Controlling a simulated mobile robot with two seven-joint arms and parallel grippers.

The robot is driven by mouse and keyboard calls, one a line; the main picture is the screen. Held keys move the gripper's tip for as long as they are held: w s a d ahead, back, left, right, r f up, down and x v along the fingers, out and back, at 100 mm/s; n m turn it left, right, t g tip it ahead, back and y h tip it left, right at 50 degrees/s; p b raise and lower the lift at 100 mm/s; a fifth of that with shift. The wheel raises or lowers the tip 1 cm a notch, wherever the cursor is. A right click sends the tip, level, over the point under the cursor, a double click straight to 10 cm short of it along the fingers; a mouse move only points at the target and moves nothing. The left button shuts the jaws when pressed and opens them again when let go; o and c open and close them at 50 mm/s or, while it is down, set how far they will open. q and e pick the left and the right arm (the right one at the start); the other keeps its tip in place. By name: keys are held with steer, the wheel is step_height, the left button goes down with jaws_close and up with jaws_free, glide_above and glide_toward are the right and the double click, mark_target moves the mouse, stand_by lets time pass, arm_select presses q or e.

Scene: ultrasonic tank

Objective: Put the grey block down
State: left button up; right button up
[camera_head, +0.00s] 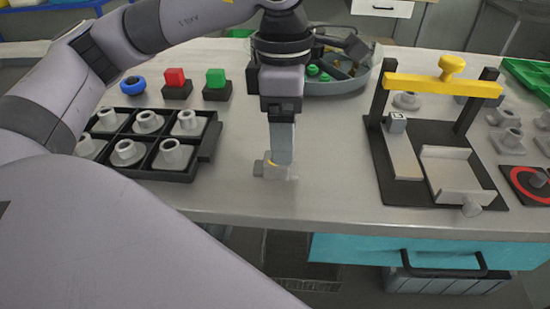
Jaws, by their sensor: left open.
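My left gripper (278,163) points straight down at the middle of the white table, its fingertips close to the tabletop. It is open. A small light grey block (262,170) shows at the fingertips, at or very near the table surface and partly hidden by the fingers. I cannot tell whether the fingers touch it. A small grey cube with a dark mark (396,124) sits on the black fixture on the right. My right gripper is not in view.
A black tray (208,160) of grey fittings stands left of the gripper. Red (176,78) and green (217,80) buttons and a round bin (345,86) stand behind. A fixture with a yellow bar (440,86) stands right. The tabletop between gripper and fixture is clear; the front edge is near.

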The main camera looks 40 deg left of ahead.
arm_select(q)
steer(key=shift+y, duration=0.4)
steer(key=f, duration=0.2)
steer(key=a+f, duration=0.1)
steer(key=f, duration=0.1)
steer(key=a+f, duration=0.1)
steer(key=f, duration=0.1)
steer(key=shift+f, duration=0.3)
steer(key=shift+c, duration=0.3)
steer(key=c, duration=1.3)
steer(key=shift+o, duration=0.2)
steer(key=shift+r, duration=0.1)
